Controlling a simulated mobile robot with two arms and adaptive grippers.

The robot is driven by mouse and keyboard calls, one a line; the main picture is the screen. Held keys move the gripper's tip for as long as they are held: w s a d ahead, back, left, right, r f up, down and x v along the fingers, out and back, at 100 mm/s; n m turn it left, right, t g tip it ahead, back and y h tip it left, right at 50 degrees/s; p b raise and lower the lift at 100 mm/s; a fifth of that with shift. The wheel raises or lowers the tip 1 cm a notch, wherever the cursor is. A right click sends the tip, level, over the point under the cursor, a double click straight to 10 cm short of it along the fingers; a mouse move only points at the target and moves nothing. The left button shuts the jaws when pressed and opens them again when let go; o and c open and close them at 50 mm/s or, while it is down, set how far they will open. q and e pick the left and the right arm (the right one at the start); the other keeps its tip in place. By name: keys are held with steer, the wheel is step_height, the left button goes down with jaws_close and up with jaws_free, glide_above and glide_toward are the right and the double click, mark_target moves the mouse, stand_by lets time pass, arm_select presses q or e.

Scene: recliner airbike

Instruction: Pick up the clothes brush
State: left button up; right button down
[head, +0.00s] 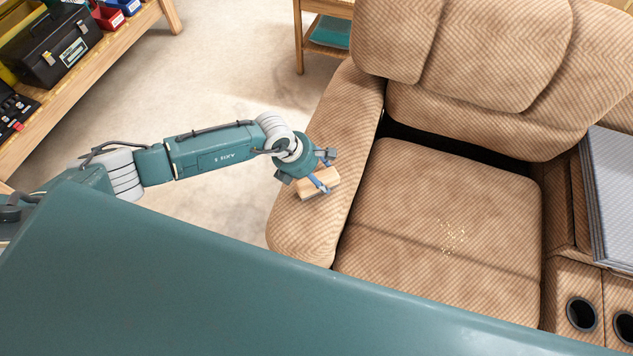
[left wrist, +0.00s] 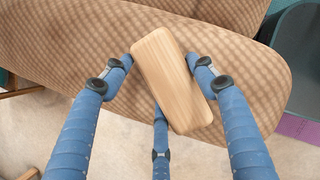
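The clothes brush (head: 325,182), a pale wooden block with rounded corners, is at the left armrest of the recliner in the head view. In the left wrist view the brush (left wrist: 172,80) is seen from above, slanted, over the brown ribbed armrest. My left gripper (head: 323,172) is right over it, with blue fingers around it. In the wrist view the left gripper (left wrist: 160,72) has a fingertip close on each long side and a third finger below. Whether they press on the wood is unclear. The brush's underside is hidden. My right gripper is out of view.
The recliner seat (head: 440,210) has yellowish crumbs (head: 454,238) on it. Cup holders (head: 581,314) and a grey slab (head: 612,195) are at the right. A wooden bench (head: 90,85) with a black toolbox (head: 55,47) stands upper left. Bare floor lies between.

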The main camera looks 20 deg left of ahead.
mark_target(318, 174)
arm_select(q)
steer(key=shift+r, duration=0.1)
steer(key=shift+c, duration=0.6)
steer(key=shift+w+r, duration=0.1)
steer(key=shift+r, duration=0.2)
step_height(318, 174, up, 19)
steer(key=b, duration=0.2)
steer(key=shift+r, duration=0.15)
